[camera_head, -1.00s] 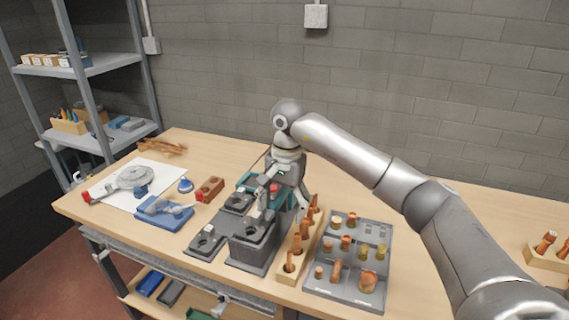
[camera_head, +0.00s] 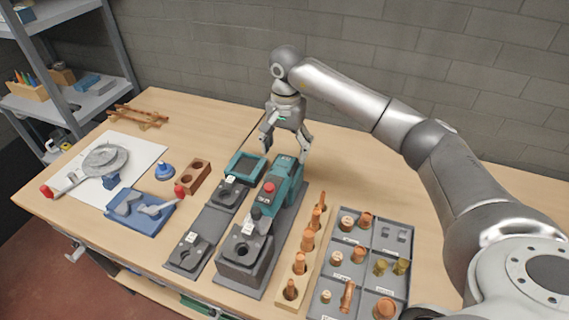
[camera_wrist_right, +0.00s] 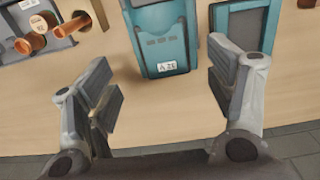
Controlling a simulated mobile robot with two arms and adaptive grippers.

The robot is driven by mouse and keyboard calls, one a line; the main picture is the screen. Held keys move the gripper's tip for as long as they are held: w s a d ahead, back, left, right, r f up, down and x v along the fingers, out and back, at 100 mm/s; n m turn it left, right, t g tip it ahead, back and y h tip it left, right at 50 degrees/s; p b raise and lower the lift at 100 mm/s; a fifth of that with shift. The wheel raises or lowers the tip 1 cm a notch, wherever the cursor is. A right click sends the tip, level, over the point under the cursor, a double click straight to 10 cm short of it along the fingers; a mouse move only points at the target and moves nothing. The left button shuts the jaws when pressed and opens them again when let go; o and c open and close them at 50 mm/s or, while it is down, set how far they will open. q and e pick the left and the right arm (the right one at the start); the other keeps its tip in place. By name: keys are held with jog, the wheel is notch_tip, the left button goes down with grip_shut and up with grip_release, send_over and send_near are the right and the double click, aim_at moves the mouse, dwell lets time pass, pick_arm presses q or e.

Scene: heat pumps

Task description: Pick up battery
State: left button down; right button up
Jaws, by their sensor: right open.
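A teal and dark grey unit with a red button (camera_head: 270,187) stands on a grey fixture. Its teal back end (camera_head: 289,168), with a white label, looks like the battery. In the right wrist view this teal block (camera_wrist_right: 158,35) lies ahead, between the lines of the two fingers. My right gripper (camera_head: 287,146) is open and empty behind the teal end, fingers pointing down. In the wrist view the open fingers (camera_wrist_right: 165,88) show no contact with the block. My left gripper is not in view.
A teal open-topped frame (camera_head: 240,166) stands left of the unit. A wooden rack of copper pieces (camera_head: 307,240) and a grey parts tray (camera_head: 352,285) are to the right. A blue tray (camera_head: 150,215) and a red-brown block (camera_head: 196,176) lie left. Bare table lies behind.

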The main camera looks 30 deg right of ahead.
aim_at(284, 162)
jog(key=shift+f, duration=0.4)
jog(key=shift+w+f, duration=0.15)
jog(key=shift+f, duration=0.1)
notch_tip(284, 162, down, 4)
jog(key=p, duration=0.3)
jog(key=shift+w+a+f, duration=0.1)
jog(key=shift+a, duration=0.05)
jog(key=shift+f, duration=0.45)
jog(key=shift+c, duration=0.2)
jog(key=c, duration=1.2)
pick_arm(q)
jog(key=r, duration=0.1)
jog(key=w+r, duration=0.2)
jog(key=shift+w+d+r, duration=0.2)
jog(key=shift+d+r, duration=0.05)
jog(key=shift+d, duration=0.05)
pick_arm(e)
jog(key=shift+c, duration=0.6)
